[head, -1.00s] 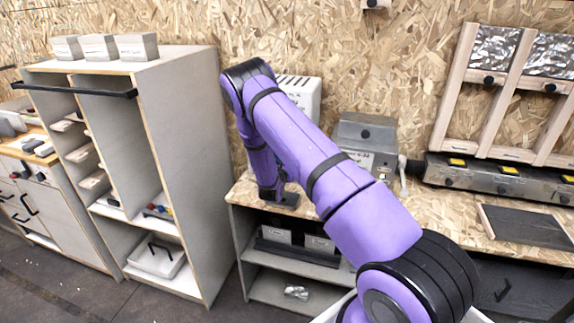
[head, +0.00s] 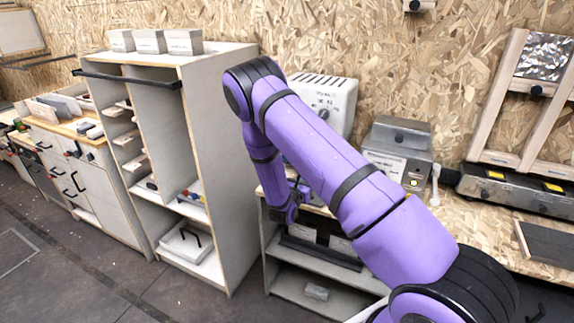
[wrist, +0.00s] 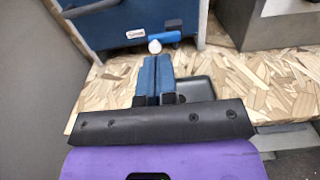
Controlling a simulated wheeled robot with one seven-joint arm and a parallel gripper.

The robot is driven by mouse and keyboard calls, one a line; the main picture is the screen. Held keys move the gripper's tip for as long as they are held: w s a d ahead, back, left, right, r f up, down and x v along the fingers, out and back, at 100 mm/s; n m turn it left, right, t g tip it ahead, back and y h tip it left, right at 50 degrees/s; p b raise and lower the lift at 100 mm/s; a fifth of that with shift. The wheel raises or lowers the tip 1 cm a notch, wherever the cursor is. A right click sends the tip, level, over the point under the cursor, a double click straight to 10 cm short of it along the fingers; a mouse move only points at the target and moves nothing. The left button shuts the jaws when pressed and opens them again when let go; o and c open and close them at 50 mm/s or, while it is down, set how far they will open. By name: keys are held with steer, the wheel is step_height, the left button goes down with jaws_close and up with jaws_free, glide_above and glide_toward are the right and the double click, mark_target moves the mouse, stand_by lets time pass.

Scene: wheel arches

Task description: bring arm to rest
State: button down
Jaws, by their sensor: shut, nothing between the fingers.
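My arm is purple with black joints and reaches over the wooden workbench in the head view. In the wrist view my gripper (wrist: 155,78) has its two blue fingers together, with nothing between them. The fingers point toward a blue-fronted box (wrist: 120,22) with a blue handle and a white round knob (wrist: 154,46). The fingertips appear close to the knob; I cannot tell whether they touch. In the head view the fingertips are hard to make out behind my arm.
Chipboard bench top (wrist: 110,75) lies below my gripper, with a dark flat object (wrist: 194,90) beside the fingers. A tall shelf unit (head: 222,150) stands left of my arm. A grey machine (head: 398,150) and a white vented box (head: 325,100) are on the bench. Floor at left is clear.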

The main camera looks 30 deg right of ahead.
steer(key=s+d+r+m+g, duration=0.1)
steer(key=s+r+m+g, duration=0.35)
steer(key=r, duration=0.45)
steer(key=s+r+m+g+y, duration=0.1)
steer(key=s+r+m+g, duration=0.2)
steer(key=s+r+m, duration=0.4)
steer(key=s+d+r+m+g, duration=0.1)
steer(key=s+r+m+g, duration=0.25)
steer(key=r, duration=0.65)
steer(key=s+a+r+m+t+y, duration=0.2)
steer(key=s+a+r+m+y, duration=0.3)
steer(key=s, duration=0.7)
steer(key=s+a+r+m+t+y, duration=0.3)
steer(key=s+a+r+m+y, duration=0.2)
steer(key=s+a+r+y, duration=0.3)
steer(key=s+a+r, duration=0.1)
steer(key=s+a, duration=0.2)
steer(key=s, duration=0.1)
steer(key=shift+r+m, duration=0.15)
steer(key=shift+m, duration=0.15)
steer(key=shift+s, duration=0.1)
